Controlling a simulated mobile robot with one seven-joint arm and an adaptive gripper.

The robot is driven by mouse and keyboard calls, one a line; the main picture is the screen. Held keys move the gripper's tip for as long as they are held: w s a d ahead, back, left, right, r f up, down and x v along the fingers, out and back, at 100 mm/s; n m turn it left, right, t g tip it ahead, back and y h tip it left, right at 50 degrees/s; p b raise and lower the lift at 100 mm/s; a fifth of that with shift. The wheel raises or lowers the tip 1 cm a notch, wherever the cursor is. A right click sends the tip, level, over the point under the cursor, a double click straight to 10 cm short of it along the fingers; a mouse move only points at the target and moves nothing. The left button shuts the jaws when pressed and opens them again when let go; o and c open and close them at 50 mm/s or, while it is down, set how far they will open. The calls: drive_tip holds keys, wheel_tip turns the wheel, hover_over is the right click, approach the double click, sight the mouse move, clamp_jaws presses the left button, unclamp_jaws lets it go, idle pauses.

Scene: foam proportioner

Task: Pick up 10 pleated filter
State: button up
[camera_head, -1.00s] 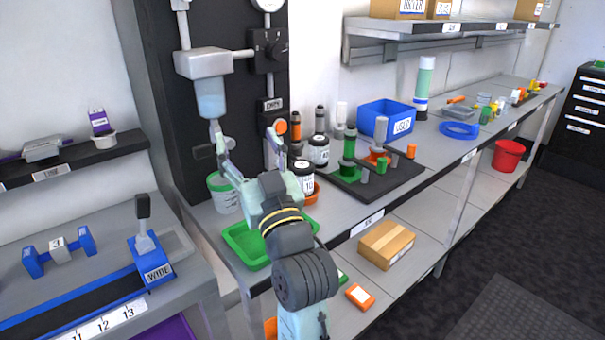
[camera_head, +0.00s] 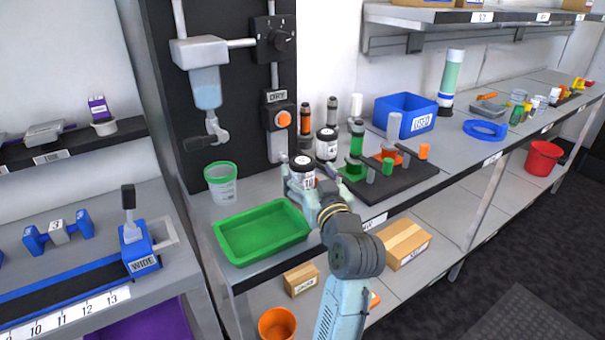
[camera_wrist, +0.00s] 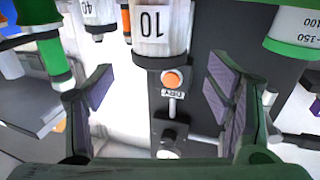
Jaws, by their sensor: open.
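The 10 pleated filter (camera_head: 302,168) is a white cylinder with a black cap, standing on the bench in the head view. In the wrist view it (camera_wrist: 155,45) hangs upside down at top centre, its "10" label inverted. My gripper (camera_head: 314,178) is at the filter in the head view. In the wrist view my gripper (camera_wrist: 160,72) is open, one finger to each side of and below the filter's image, with a visible gap on both sides. The filter's lower part is partly hidden by my gripper in the head view.
A similar jar labelled 40 (camera_wrist: 97,12) stands close beside; it also shows in the head view (camera_head: 326,145). A green-rimmed bucket (camera_head: 221,185), green tray (camera_head: 262,232), and black rack (camera_head: 400,185) with coloured parts surround the spot. A blue bin (camera_head: 405,117) stands behind.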

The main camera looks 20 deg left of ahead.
sight(303, 161)
drive_tip(key=p+x, duration=0.2)
drive_tip(key=x, duration=0.2)
drive_tip(key=shift+w+a+r, duration=0.1)
drive_tip(key=shift+w, duration=0.05)
drive_tip(key=shift+w+a, duration=0.25)
drive_tip(key=shift+w, duration=0.2)
drive_tip(key=shift+c, duration=0.6)
drive_tip(key=c, duration=1.3)
